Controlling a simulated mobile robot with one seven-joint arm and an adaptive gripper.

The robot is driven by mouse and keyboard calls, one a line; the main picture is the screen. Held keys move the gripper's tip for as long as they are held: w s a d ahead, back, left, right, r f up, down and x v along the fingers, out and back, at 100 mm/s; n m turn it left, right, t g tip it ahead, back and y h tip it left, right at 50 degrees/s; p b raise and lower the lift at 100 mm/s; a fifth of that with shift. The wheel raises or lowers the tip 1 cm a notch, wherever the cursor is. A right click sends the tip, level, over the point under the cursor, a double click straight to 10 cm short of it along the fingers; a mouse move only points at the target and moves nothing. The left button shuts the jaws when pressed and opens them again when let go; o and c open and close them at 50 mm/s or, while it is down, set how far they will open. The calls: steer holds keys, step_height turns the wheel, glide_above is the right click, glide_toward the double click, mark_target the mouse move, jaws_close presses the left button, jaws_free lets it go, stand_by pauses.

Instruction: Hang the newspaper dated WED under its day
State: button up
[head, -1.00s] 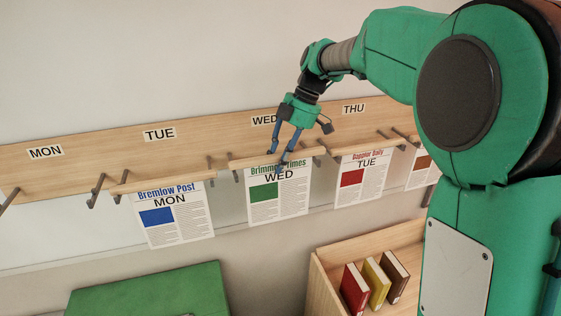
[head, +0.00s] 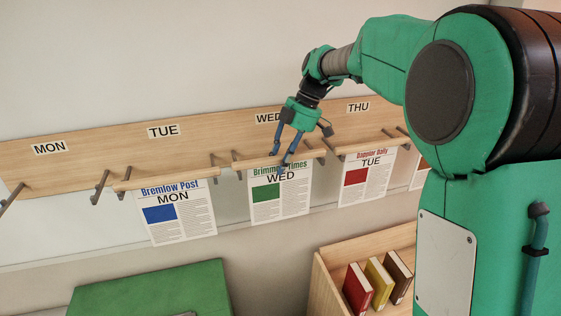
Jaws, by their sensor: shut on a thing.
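The newspaper dated WED (head: 291,201), the Brimmer Times with a green picture block, hangs from a wooden rod (head: 241,166). My gripper (head: 287,163) is shut on this rod near its middle, and its fingers cover part of the title. Paper and rod are below the WED label (head: 266,119), which my gripper partly hides. Dark pegs (head: 236,157) stick out from the wall board close to the rod's ends. I cannot tell whether the rod rests on them.
The MON newspaper (head: 185,222) hangs below the TUE label (head: 163,131). The TUE newspaper (head: 373,191) hangs below the THU label (head: 358,107). The pegs below the MON label (head: 50,148) are empty. A book bin (head: 330,285) and green furniture (head: 150,290) stand below.

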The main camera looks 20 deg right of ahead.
steer(key=o, duration=1.1)
steer(key=shift+o, duration=0.2)
steer(key=shift+r, duration=0.15)
steer(key=v, duration=1.1)
steer(key=shift+d+r, duration=0.3)
